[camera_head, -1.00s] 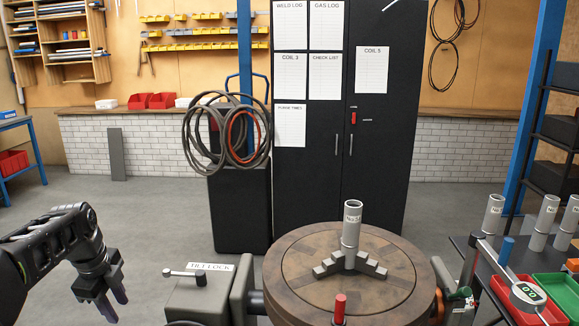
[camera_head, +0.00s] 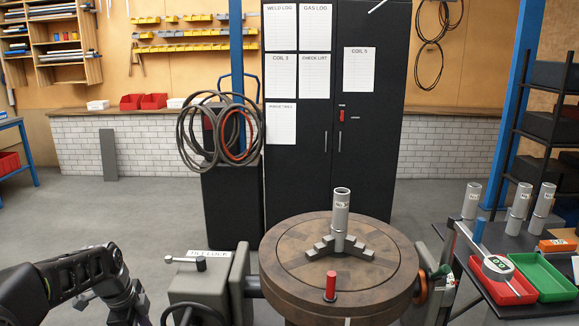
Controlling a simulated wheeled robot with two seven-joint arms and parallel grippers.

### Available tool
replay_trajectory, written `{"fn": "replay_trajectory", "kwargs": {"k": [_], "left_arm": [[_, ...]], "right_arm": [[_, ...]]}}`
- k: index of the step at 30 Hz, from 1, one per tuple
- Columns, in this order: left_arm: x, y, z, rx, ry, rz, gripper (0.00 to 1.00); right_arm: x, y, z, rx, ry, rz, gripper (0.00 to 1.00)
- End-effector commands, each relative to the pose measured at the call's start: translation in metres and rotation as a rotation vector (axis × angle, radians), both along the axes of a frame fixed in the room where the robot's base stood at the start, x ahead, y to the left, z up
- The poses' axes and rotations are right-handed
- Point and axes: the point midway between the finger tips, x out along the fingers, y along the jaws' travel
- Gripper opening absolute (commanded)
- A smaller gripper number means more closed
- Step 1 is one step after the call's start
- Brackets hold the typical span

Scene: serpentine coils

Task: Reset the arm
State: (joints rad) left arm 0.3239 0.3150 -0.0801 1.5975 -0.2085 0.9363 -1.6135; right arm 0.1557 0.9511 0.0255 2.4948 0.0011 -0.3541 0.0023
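My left arm (camera_head: 80,275) comes in from the lower left. My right arm and gripper are not in view. A round brown turntable (camera_head: 285,262) stands front centre, with a grey labelled tube (camera_head: 341,212) upright in its jaws (camera_head: 365,250). My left arm is left of the turntable and apart from it, beside the tilt lock box (camera_head: 197,284).
A red-tipped handle (camera_head: 330,286) stands at the turntable's front. On the right, a dark table (camera_head: 460,243) holds several grey tubes (camera_head: 519,208), a red tray (camera_head: 513,296), a green tray (camera_head: 545,280) and a gauge (camera_head: 498,264). A black cabinet (camera_head: 335,175) stands behind.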

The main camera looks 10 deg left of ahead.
Motion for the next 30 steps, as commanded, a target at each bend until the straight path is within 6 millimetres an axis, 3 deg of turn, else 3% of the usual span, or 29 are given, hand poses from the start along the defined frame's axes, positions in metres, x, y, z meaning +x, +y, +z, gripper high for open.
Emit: {"fn": "replay_trajectory", "kwargs": {"k": [5, 8, 10, 14, 18, 21, 24, 27, 30], "left_arm": [[0.004, -0.051, -0.062, -0.082, 0.023, 0.121, 0.34], [-0.001, -0.091, -0.106, -0.146, 0.045, 0.232, 0.34], [-0.013, -0.127, -0.144, -0.2, 0.074, 0.335, 0.34], [-0.055, -0.203, -0.212, -0.304, 0.152, 0.576, 0.34], [-0.124, -0.274, -0.266, -0.388, 0.256, 0.872, 0.34], [-0.178, -0.311, -0.287, -0.419, 0.327, 1.071, 0.34], [-0.22, -0.332, -0.297, -0.432, 0.378, 1.23, 0.34], [-0.245, -0.342, -0.299, -0.437, 0.406, 1.33, 0.34], [-0.254, -0.346, -0.3, -0.439, 0.414, 1.372, 0.34]], "right_arm": [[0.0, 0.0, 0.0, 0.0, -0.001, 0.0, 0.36], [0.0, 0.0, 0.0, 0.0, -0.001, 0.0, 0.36], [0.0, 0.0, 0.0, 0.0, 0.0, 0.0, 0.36], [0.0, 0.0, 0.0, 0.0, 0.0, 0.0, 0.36], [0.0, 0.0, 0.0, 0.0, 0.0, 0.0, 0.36], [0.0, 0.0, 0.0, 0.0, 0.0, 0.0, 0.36], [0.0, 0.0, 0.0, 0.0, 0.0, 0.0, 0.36], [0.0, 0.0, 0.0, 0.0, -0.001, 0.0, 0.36], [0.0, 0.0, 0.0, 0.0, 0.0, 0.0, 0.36]]}}
